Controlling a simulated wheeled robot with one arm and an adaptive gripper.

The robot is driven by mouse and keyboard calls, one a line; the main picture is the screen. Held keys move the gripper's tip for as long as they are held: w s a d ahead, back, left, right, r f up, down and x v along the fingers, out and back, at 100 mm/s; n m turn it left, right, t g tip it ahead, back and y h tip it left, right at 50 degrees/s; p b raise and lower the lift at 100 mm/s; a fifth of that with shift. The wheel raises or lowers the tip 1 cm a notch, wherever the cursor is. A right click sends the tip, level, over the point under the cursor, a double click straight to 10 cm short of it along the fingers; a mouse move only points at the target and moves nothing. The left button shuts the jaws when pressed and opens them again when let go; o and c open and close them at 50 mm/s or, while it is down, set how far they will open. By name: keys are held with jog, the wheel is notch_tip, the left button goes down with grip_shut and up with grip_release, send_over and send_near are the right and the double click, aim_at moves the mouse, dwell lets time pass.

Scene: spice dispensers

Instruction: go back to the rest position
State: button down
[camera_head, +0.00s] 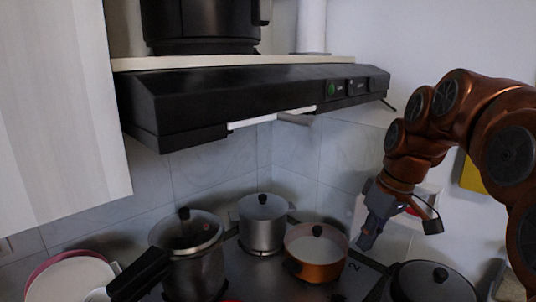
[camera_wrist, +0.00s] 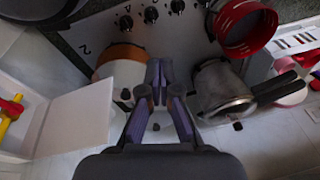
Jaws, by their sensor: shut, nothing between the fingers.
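My gripper (camera_head: 366,241) points down at the right of the stove in the head view, just right of the copper pot. In the wrist view my gripper (camera_wrist: 159,68) shows its two fingers close together with nothing seen between them. My brown arm comes in from the right edge of the head view. No spice dispenser can be made out clearly in either view.
A copper pot (camera_head: 317,255), a steel pot (camera_head: 262,226), a larger steel pot (camera_head: 190,262) and a dark lidded pan (camera_head: 428,282) stand around the stove. A black range hood (camera_head: 240,95) hangs above. A white cabinet (camera_head: 60,110) is at left. A red-rimmed vessel (camera_wrist: 243,28) shows in the wrist view.

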jog(key=s+f+m+g+h, duration=0.1)
jog(key=s+f+m, duration=0.1)
jog(key=s+f, duration=0.3)
jog(key=s+a+f+m+g, duration=0.1)
jog(key=s+f, duration=0.4)
jog(key=s, duration=0.8)
jog(key=s+f+m+h, duration=0.1)
jog(key=s+f+m, duration=0.2)
jog(key=s+f, duration=0.3)
jog(key=s, duration=0.3)
jog(key=shift+s+a+g+h, duration=0.15)
jog(key=shift+a+g+h, duration=0.15)
jog(key=shift+a+g, duration=0.1)
